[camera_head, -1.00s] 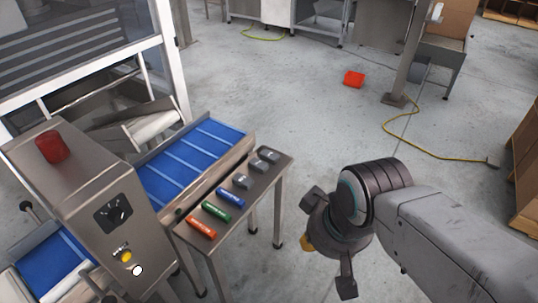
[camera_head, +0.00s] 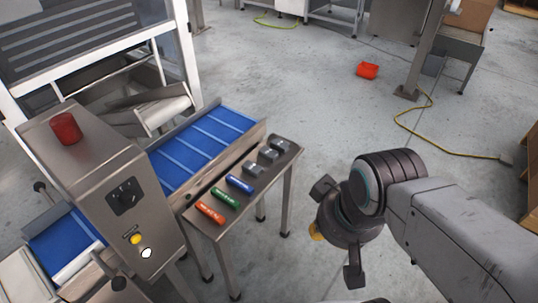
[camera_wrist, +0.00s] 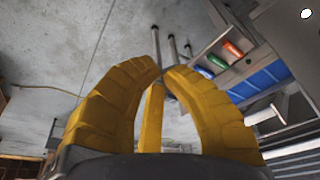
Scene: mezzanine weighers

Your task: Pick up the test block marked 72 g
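A row of small blocks lies on a narrow steel table (camera_head: 218,232): an orange bar (camera_head: 210,212), a green bar (camera_head: 224,198), a blue bar (camera_head: 240,184) and three grey metal blocks (camera_head: 268,155) at the far end. The markings are too small to read, so I cannot tell which is 72 g. My gripper (camera_head: 345,238) is right of the table, apart from it. In the wrist view, its yellow fingers (camera_wrist: 165,70) arch towards each other with tips close together and nothing visible between them. The orange bar (camera_wrist: 233,49), green bar (camera_wrist: 217,61) and blue bar (camera_wrist: 204,73) show beyond.
A weighing machine with a red beacon (camera_head: 66,128) and a blue conveyor belt (camera_head: 205,145) stands directly left of the table. A red bin (camera_head: 367,70) and a yellow cable (camera_head: 450,150) lie on the floor further back. The floor between table and arm is clear.

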